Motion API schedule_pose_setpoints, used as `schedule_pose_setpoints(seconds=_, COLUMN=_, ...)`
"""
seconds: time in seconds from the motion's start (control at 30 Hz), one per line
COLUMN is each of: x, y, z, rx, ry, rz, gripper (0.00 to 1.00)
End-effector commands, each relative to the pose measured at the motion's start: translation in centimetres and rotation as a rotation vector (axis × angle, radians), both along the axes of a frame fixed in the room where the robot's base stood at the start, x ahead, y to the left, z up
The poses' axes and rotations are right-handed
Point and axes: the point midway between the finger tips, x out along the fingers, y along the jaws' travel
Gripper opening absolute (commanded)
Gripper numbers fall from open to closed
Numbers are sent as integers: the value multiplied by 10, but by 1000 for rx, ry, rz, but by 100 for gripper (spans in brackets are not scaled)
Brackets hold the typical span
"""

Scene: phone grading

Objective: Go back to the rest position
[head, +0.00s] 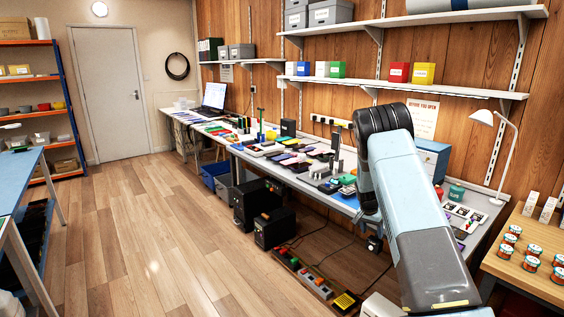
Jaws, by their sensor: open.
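My own arm rises from the lower right of the head view, bends at a dark joint near the middle right, and a shorter link drops toward the front edge of the workbench (283,183). My gripper's fingers cannot be made out; the arm hides that area. Several phones and small parts lie on the workbench. Part of the bench behind my arm is hidden.
A white lamp (502,150) and a wooden table with jars (532,262) stand at right. The wooden floor (150,230) at left is clear.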

Motion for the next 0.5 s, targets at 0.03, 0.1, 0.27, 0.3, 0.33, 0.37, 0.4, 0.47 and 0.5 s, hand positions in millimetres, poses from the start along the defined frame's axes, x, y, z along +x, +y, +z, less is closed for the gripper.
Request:
schedule_pose_setpoints(seconds=0.03, x=-4, y=3, z=22, rx=9, ry=-9, rz=7, gripper=65)
schedule_pose_setpoints(seconds=0.1, x=-11, y=7, z=47, rx=21, ry=-16, rz=20, gripper=65)
schedule_pose_setpoints(seconds=0.27, x=-30, y=17, z=101, rx=48, ry=-32, rz=55, gripper=65)
schedule_pose_setpoints(seconds=0.3, x=-36, y=19, z=114, rx=53, ry=-37, rz=65, gripper=65)
schedule_pose_setpoints(seconds=0.33, x=-40, y=21, z=124, rx=59, ry=-40, rz=72, gripper=65)
schedule_pose_setpoints(seconds=0.37, x=-44, y=23, z=134, rx=62, ry=-45, rz=79, gripper=65)
schedule_pose_setpoints(seconds=0.4, x=-51, y=26, z=146, rx=68, ry=-49, rz=90, gripper=65)
schedule_pose_setpoints(seconds=0.47, x=-60, y=30, z=165, rx=77, ry=-55, rz=105, gripper=65)
schedule_pose_setpoints(seconds=0.5, x=-67, y=33, z=177, rx=82, ry=-60, rz=117, gripper=65)
